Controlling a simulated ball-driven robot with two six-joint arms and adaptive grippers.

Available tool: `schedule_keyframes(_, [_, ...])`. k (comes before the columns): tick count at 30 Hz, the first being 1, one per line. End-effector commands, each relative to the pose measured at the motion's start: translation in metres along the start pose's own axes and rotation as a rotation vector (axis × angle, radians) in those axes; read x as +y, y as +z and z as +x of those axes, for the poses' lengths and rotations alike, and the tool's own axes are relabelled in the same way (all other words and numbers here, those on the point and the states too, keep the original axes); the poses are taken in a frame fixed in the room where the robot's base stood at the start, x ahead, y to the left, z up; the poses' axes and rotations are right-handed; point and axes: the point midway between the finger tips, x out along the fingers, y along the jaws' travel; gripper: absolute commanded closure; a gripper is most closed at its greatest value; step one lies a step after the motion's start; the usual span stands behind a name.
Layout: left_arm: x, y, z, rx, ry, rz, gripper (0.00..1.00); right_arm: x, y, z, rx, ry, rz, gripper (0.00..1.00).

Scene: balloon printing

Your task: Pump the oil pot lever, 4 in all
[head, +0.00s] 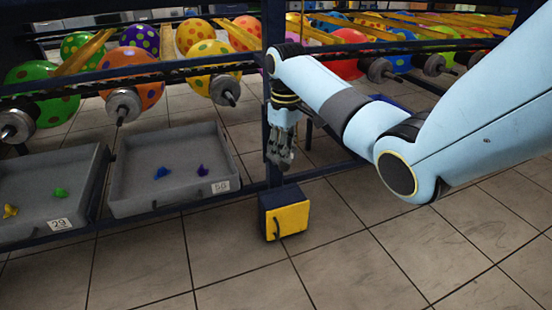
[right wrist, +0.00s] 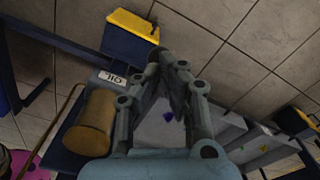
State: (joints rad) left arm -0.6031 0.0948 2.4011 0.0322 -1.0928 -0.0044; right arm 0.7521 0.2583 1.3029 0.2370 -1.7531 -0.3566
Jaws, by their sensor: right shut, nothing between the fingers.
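In the right wrist view the oil pot is a brass-coloured cylinder (right wrist: 90,122) beside a grey block with a white label reading OIL (right wrist: 112,78), upside down. A thin bent brass rod (right wrist: 48,135), which looks like its lever, runs left of the cylinder. My right gripper (right wrist: 170,58) is shut and empty, its fingers to the right of the pot and apart from it in the picture. In the head view my right gripper (head: 282,160) points down in front of the dark blue post; I cannot make out the pot there. My left gripper is not in view.
A yellow and dark blue box (head: 287,218) sits at the post's foot. Grey trays (head: 228,155) with small coloured pieces stand at the left. Spotted balloons (head: 132,78) hang on the rack above. The tiled floor in front is clear.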

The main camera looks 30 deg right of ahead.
Motion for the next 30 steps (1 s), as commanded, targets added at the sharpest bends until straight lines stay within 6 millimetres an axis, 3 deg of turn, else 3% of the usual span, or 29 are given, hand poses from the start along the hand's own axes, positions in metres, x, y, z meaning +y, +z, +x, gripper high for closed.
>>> schedule_keyframes(30, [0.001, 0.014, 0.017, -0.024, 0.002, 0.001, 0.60, 0.000, 0.001, 0.053, -0.002, 0.000, 0.000, 1.00])
